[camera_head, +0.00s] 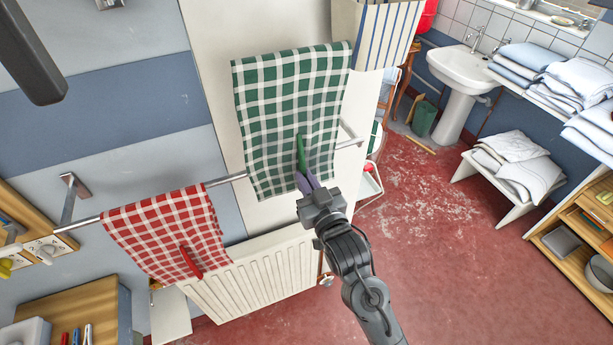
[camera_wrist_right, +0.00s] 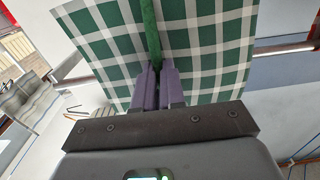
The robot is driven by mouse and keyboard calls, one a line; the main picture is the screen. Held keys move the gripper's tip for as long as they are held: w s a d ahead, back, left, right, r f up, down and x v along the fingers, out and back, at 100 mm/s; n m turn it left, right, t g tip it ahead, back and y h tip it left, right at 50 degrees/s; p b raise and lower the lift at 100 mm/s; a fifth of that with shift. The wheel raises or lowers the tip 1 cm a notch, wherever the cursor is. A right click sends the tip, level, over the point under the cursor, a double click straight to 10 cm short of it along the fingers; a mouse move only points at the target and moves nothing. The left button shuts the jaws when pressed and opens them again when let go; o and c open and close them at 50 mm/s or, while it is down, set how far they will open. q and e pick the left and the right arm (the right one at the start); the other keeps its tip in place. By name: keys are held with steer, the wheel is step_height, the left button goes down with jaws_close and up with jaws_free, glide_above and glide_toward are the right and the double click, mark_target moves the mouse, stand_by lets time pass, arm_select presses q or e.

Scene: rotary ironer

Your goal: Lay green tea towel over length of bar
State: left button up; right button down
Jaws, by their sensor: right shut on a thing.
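The green-and-white checked tea towel (camera_head: 275,100) is spread flat in the head view, crossing in front of the metal bar (camera_head: 232,179). The bar shows on both sides of the towel; whether the towel touches it is hidden. A green grip strip (camera_head: 301,150) stands out from the towel's lower middle. My right gripper (camera_head: 304,174), with purple fingers, is shut on this strip. In the right wrist view the gripper (camera_wrist_right: 155,78) holds the strip (camera_wrist_right: 150,30) close against the towel (camera_wrist_right: 205,45).
A red checked towel (camera_head: 165,232) with a red strip hangs on the bar's left part. A white radiator (camera_head: 250,290) is below. A blue-striped cloth (camera_head: 385,30) hangs at the top. A sink (camera_head: 462,68) and folded linen stand at right; red floor between is clear.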

step_height(320, 180, down, 24)
steer(key=b, duration=1.3)
stand_by(0.6)
stand_by(0.3)
steer(key=shift+f, duration=0.4)
stand_by(0.3)
steer(key=c, duration=1.1)
jaws_free()
steer(key=shift+c, duration=0.2)
